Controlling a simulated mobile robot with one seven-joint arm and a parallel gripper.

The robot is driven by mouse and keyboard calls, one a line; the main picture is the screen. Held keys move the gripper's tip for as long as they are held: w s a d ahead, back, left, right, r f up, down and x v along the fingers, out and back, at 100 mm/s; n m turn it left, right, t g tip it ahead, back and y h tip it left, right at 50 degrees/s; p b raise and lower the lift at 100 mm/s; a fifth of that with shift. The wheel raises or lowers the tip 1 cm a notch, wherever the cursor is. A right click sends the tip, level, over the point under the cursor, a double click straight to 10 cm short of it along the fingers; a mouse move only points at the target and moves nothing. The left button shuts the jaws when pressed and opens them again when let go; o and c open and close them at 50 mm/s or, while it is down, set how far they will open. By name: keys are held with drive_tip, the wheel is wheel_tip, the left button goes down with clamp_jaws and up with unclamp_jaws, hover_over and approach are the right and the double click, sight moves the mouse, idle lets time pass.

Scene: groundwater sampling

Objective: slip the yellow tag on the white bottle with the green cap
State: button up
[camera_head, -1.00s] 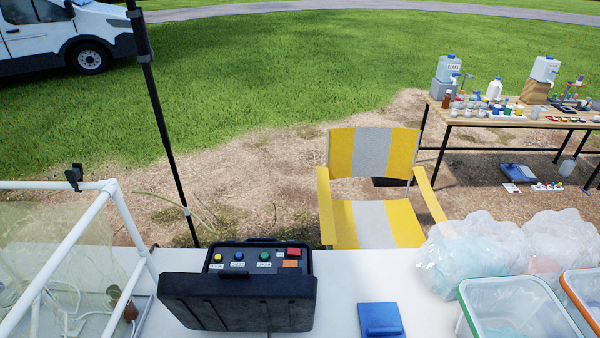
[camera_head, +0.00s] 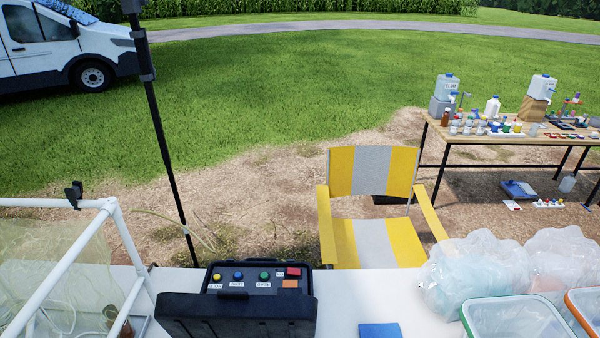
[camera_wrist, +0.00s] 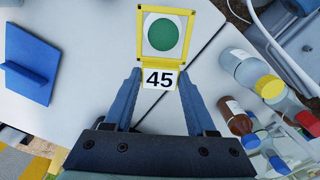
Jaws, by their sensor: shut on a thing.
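My gripper (camera_wrist: 160,78) is shut on the yellow tag (camera_wrist: 141,12) in the wrist view. The tag is a square yellow frame with a white plate numbered 45, and the plate sits between my fingertips. A round green cap (camera_wrist: 162,35) on a whitish square top shows inside the frame, seen from above: the white bottle (camera_wrist: 147,48). The frame closely surrounds its outline. I cannot tell whether the frame is around the bottle or still above it. The bottle's sides are hidden. My gripper does not show in the head view.
In the wrist view, a clear bottle with a yellow cap (camera_wrist: 268,86), a brown bottle (camera_wrist: 235,118) and others crowd the right. The head view shows a black case (camera_head: 237,310), clear bags (camera_head: 470,270) and bins.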

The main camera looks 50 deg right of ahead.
drive_tip(key=shift+f+b, duration=1)
drive_tip(key=shift+f, duration=0.45)
drive_tip(key=shift+f, duration=0.15)
drive_tip(key=o, duration=1.1)
drive_tip(key=shift+c, duration=0.2)
wheel_tip(320, 180, up, 13)
drive_tip(key=b, duration=0.1)
